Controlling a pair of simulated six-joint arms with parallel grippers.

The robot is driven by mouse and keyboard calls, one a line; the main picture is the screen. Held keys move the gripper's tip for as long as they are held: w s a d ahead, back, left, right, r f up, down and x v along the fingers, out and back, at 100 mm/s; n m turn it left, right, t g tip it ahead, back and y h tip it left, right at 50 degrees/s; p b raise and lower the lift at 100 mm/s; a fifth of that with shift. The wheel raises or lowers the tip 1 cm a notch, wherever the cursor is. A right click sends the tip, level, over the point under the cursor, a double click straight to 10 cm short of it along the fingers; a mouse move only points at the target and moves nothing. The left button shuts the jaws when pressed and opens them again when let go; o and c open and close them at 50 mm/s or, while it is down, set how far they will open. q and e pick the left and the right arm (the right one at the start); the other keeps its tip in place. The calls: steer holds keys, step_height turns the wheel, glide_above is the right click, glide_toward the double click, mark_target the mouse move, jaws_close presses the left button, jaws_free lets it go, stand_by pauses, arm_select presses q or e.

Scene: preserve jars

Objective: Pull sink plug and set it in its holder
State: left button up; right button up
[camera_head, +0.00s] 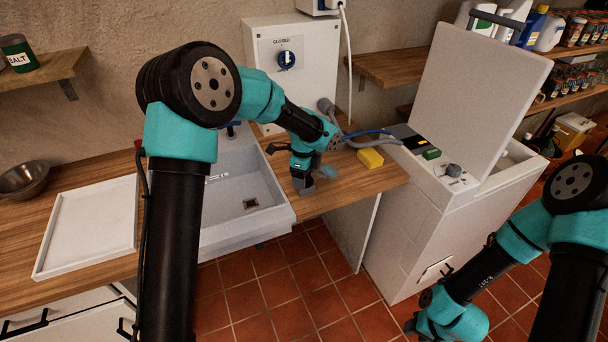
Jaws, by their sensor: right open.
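The white sink (235,224) is set in the wooden counter at centre left. A small dark square drain area (250,203) shows on its floor; I cannot make out whether the plug sits in it. My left gripper (302,187) points down over the counter just right of the sink. Its fingers are small and partly hidden by its wrist, so I cannot tell whether they hold anything. I cannot pick out the plug holder with certainty. My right gripper (411,325) is open, low in front of the white chest, and mostly hidden by its wrist.
A white tray (58,232) and a metal bowl (24,180) are at left. The white chest (436,215) has its lid raised. A grey hose (366,143) crosses behind my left wrist.

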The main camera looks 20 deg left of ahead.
arm_select(q)
step_height(320, 180, up, 18)
steer(key=shift+f, duration=0.25)
stand_by(0.5)
